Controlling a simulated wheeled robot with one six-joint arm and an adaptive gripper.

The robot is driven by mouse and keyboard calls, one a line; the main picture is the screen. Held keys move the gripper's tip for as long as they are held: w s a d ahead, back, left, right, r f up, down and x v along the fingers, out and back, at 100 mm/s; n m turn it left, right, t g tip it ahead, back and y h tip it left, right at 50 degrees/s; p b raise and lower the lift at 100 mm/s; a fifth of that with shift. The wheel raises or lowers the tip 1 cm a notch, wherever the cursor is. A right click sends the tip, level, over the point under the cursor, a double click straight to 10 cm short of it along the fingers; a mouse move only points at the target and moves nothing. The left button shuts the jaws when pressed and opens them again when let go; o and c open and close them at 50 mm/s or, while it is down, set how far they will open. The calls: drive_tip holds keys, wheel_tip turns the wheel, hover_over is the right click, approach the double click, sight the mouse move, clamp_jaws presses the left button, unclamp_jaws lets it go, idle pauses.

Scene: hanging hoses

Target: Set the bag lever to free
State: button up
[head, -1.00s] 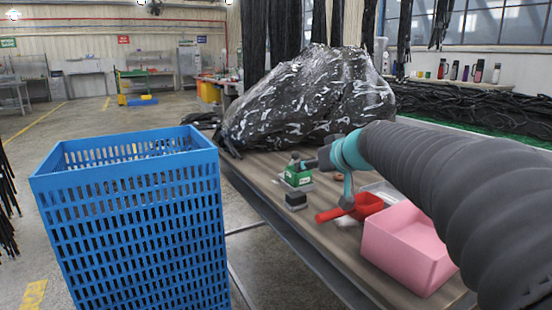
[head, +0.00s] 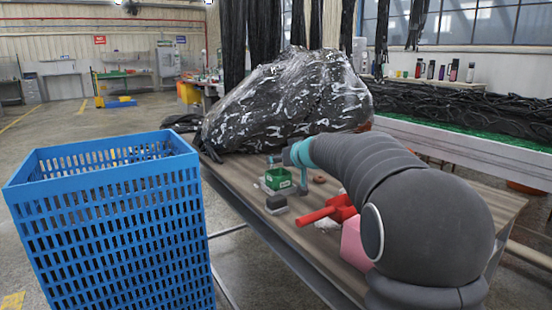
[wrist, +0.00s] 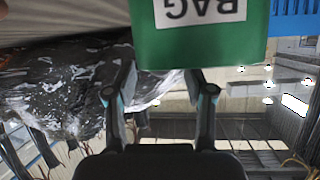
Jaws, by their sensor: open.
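The green box (head: 277,179) stands on the table, left of my arm's end. It also shows in the wrist view (wrist: 200,42), close up, with a white label reading BAG upside down. No lever can be made out clearly on it. My gripper (wrist: 162,78) is open, its two fingers spread apart at the lower edge of the green box as pictured. Nothing is seen between the fingers. Whether they touch the box I cannot tell. In the head view the gripper is small and hard to separate from the box and wrist.
A red tool (head: 335,210), a small dark block (head: 276,204) and a pink bin (head: 354,244) lie near my arm on the table (head: 480,200). A large black plastic-wrapped bag (head: 285,105) lies behind. A blue crate (head: 110,230) stands at the left.

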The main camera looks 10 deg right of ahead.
drive_tip(key=shift+x, duration=1.75)
clamp_jaws()
